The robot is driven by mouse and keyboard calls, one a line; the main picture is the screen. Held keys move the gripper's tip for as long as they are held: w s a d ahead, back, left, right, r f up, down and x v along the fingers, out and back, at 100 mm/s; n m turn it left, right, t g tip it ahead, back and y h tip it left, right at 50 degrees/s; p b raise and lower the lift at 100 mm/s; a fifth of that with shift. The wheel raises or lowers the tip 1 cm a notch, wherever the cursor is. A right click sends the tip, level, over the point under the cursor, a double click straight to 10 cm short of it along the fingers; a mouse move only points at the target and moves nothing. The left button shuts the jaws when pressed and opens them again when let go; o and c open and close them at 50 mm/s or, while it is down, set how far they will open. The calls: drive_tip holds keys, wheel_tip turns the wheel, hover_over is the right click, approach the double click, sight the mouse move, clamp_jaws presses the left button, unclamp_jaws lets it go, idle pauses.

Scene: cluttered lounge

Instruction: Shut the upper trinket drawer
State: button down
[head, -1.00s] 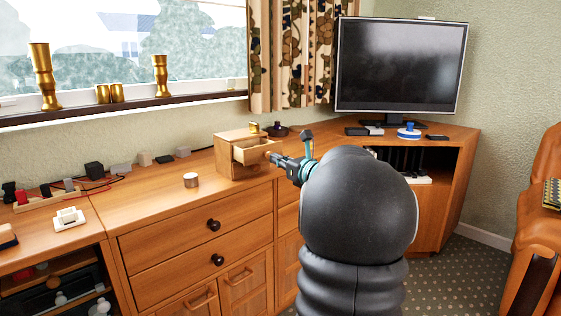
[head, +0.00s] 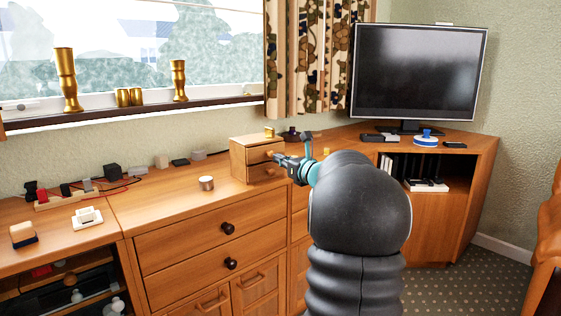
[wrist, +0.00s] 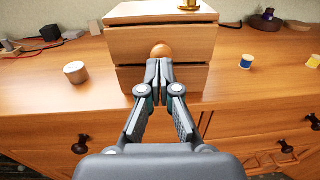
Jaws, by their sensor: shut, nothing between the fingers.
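The small wooden trinket chest (head: 240,163) stands on the sideboard, and it also shows in the wrist view (wrist: 205,75). Its upper drawer (wrist: 125,46) looks flush, or nearly so, with the chest front. A round wooden knob (wrist: 162,51) sits in the middle of the upper drawer front. The lower drawer (wrist: 195,77) is also in, partly hidden behind my fingers. My gripper (wrist: 158,66) is shut and empty, its fingertips just below and in front of the knob. I cannot tell whether they touch it. In the head view my gripper (head: 277,158) is at the chest's front.
A small round tin (head: 206,183) stands left of the chest. A brass item (head: 269,132) sits on top of the chest. A dark pot (wrist: 264,19) and small spools (wrist: 246,61) are to the right. A television (head: 420,70) stands further right. The sideboard front has dark knobs (head: 227,228).

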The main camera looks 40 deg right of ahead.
drive_tip(key=s+b, duration=0.1)
drive_tip(key=s, duration=1.2)
drive_tip(key=shift+d, duration=0.15)
drive_tip(key=s+a+f+n+g+y, duration=0.1)
drive_tip(key=s+a+f+n+g, duration=0.35)
drive_tip(key=a+f+n, duration=0.4)
drive_tip(key=s+a+f+n+g+y, duration=0.2)
drive_tip(key=s+a+f+n+g, duration=0.25)
drive_tip(key=a+f+n, duration=0.35)
drive_tip(key=s+a+n+g+h, duration=0.3)
drive_tip(key=s+a+n, duration=1.2)
drive_tip(key=a+n, duration=0.4)
drive_tip(key=shift+a+p, duration=0.35)
drive_tip(key=shift+a, duration=0.1)
